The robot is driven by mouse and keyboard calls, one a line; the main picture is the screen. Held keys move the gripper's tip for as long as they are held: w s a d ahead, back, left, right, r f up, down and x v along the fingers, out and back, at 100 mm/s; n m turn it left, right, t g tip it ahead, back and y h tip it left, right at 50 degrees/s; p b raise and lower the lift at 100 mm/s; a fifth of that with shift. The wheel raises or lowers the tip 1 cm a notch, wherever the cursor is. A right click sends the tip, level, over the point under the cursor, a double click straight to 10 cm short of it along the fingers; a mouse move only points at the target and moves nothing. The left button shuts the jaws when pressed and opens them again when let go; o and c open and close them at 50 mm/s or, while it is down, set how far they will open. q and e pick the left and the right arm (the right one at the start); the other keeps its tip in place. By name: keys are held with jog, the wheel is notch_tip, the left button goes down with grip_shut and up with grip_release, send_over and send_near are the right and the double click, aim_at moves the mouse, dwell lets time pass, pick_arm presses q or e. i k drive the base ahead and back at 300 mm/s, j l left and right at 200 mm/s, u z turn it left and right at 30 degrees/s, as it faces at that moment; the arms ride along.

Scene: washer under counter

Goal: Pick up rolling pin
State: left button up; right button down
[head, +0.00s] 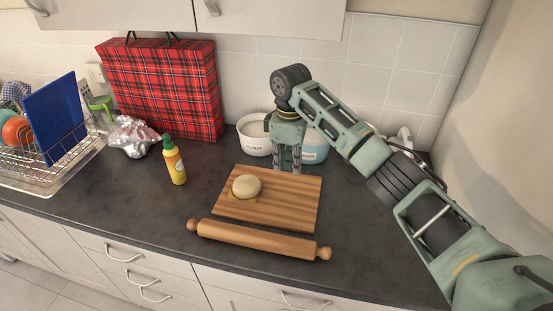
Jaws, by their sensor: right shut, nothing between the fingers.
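The wooden rolling pin (258,240) lies on the dark counter near its front edge, in front of the cutting board. Its two rounded handles point left and right, and nothing covers it. My right gripper (288,168) points down over the back edge of the wooden cutting board (285,205). It is shut and empty, behind the rolling pin and apart from it. My left gripper is not in the head view.
A ball of dough (246,186) sits on the board. A yellow bottle (175,162), a foil-wrapped item (133,137), a red plaid bag (165,90) and a dish rack (55,155) are to the left. The counter left of the pin is clear.

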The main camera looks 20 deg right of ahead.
aim_at(285, 244)
jog(key=k+j, duration=0.25)
jog(key=k, duration=0.2)
jog(key=k+j, duration=0.25)
jog(key=k, duration=0.25)
